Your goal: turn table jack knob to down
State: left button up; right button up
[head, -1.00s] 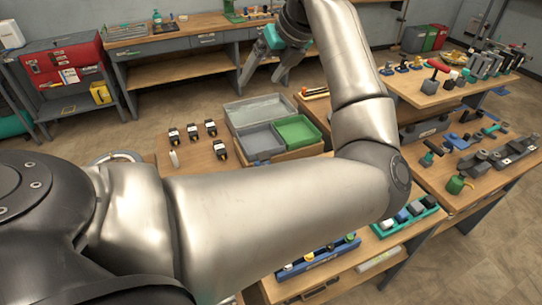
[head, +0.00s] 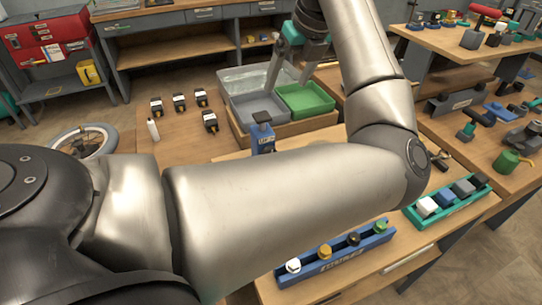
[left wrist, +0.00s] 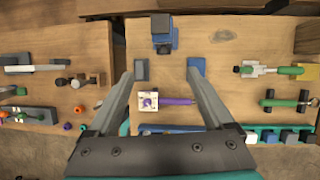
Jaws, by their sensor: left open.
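My left gripper (head: 288,84) is open and empty, its fingers pointing down in front of the trays in the head view. In the left wrist view its two fingertips (left wrist: 170,70) are wide apart. A small white plate with a purple knob (left wrist: 148,101) and a purple lever (left wrist: 178,101) pointing right lies between the fingers there, not touched. A blue post with a black top (head: 263,138) stands on the table in the head view. A blue block with a dark top (left wrist: 163,28) lies beyond the fingertips in the wrist view. I cannot tell which part is the jack knob.
Grey and green trays (head: 305,99) stand behind the post. Several small black-and-white items (head: 181,102) stand at left. My arm hides much of the table.

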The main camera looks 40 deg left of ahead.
pick_arm(q)
jog(key=shift+s+d+f+b+x, duration=0.2)
jog(key=shift+d+b+x, duration=0.35)
jog(key=shift+b+x, duration=2.4)
jog(key=shift+s+d+f+b+x, duration=0.2)
jog(key=shift+d+b+x, duration=0.45)
jog(key=shift+x, duration=4.5)
jog(key=shift+d+f+b+x, duration=0.4)
jog(key=shift+b+x, duration=1.45)
jog(key=shift+x, duration=2.25)
pick_arm(e)
jog(key=w+f, duration=0.6)
jog(key=f, duration=0.4)
jog(key=shift+d+f+t, duration=0.2)
jog(key=shift+d+t, duration=0.1)
pick_arm(q)
jog(key=shift+r, duration=0.1)
jog(key=c, duration=1.4)
jog(key=shift+o, duration=0.2)
pick_arm(e)
jog(key=shift+f, duration=0.1)
